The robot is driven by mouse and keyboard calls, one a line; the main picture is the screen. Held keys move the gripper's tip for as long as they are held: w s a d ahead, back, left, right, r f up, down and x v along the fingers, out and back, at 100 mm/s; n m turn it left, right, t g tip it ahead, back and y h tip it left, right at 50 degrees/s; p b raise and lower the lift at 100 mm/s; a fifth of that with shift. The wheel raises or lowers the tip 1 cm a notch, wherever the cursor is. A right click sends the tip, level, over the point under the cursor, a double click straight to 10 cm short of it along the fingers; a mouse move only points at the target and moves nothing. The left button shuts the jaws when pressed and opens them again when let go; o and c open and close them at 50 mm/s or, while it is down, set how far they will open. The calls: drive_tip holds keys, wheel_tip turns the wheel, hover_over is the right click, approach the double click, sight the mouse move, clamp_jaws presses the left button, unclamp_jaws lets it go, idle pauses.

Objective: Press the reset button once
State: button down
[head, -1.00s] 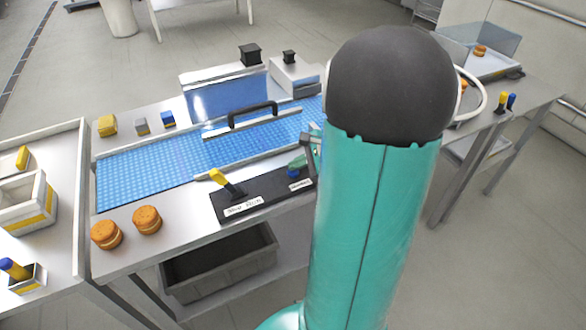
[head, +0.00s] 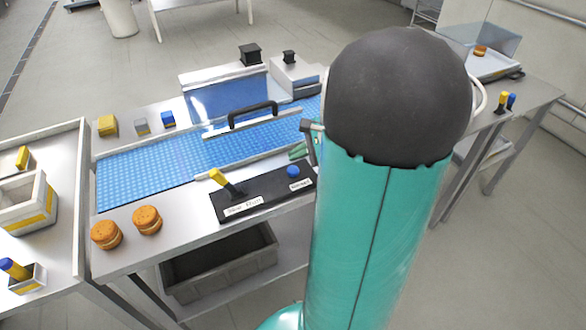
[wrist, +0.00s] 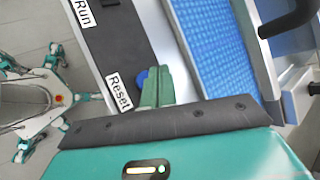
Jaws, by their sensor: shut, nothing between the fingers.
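The blue reset button (head: 293,172) sits on the black control panel (head: 262,197), above a white label. In the wrist view the button (wrist: 141,77) shows in part, beside the "Reset" label (wrist: 120,92). My gripper (head: 298,151) is shut and empty, its green fingers just behind the button in the head view. In the wrist view my gripper (wrist: 154,72) covers part of the button. The head view shows a small gap between fingers and button; their height above the panel is hard to tell.
A yellow-handled lever (head: 221,180) stands on the panel left of the button. A blue conveyor belt (head: 150,172) with a black-handled bar (head: 252,116) lies behind the panel. Two orange-brown rounds (head: 147,220) rest at the front left.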

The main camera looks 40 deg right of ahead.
sight(297, 170)
drive_tip(key=shift+r, duration=1.6)
drive_tip(key=shift+a, duration=0.1)
drive_tip(key=s+a+r+n+g+h, duration=0.1)
drive_tip(key=s+a+r+n, duration=0.1)
drive_tip(key=a+n, duration=0.5)
drive_tip(key=s+a+r+n+g+h, duration=0.1)
drive_tip(key=s+a+r+n, duration=0.2)
drive_tip(key=a+n, duration=0.4)
drive_tip(key=s+a+r+n+h, duration=0.1)
drive_tip(key=s+a+r+n, duration=0.2)
drive_tip(key=a+n, duration=0.5)
drive_tip(key=s+a, duration=0.1)
drive_tip(key=a, duration=0.4)
drive_tip(key=shift+s+a+g+h, duration=0.2)
drive_tip(key=shift+s+g+h, duration=0.15)
drive_tip(key=shift+g+h, duration=0.05)
drive_tip(key=shift+a, duration=0.1)
